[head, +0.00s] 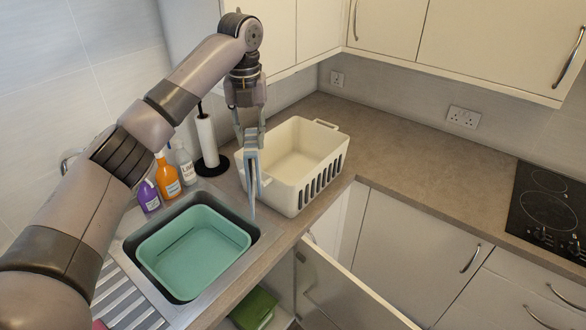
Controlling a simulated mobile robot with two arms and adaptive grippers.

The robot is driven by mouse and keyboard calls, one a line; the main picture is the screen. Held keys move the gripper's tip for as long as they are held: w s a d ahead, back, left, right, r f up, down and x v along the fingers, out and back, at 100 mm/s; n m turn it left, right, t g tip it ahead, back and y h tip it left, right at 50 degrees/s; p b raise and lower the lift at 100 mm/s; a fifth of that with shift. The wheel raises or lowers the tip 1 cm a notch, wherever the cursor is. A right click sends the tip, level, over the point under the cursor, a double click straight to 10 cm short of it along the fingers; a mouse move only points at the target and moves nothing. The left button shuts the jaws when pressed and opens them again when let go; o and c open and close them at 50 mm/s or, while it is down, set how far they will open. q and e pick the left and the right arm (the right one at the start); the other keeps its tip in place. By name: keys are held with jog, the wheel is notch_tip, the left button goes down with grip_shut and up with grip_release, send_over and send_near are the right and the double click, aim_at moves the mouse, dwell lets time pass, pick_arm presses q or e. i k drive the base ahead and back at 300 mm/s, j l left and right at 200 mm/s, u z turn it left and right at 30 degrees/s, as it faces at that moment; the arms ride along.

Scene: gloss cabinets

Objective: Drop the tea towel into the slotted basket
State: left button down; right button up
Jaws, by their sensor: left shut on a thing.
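My left gripper (251,133) points down and is shut on the tea towel (252,170), a narrow blue-grey cloth that hangs from its fingers. The slotted basket (318,180) is cream with dark slots in its side and stands on the worktop corner beside the sink. The towel hangs in front of the basket's left end in the picture; I cannot tell whether they touch. The part of the basket that I see inside looks empty. My right gripper is not in view.
A green basin (195,250) sits in the sink at the left. Bottles (167,178) and a paper roll (207,140) stand behind it. A cabinet door (345,290) below is open. The worktop (420,170) right of the basket is clear up to the hob (548,208).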

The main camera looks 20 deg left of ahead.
aim_at(298, 174)
jog(key=i, duration=1)
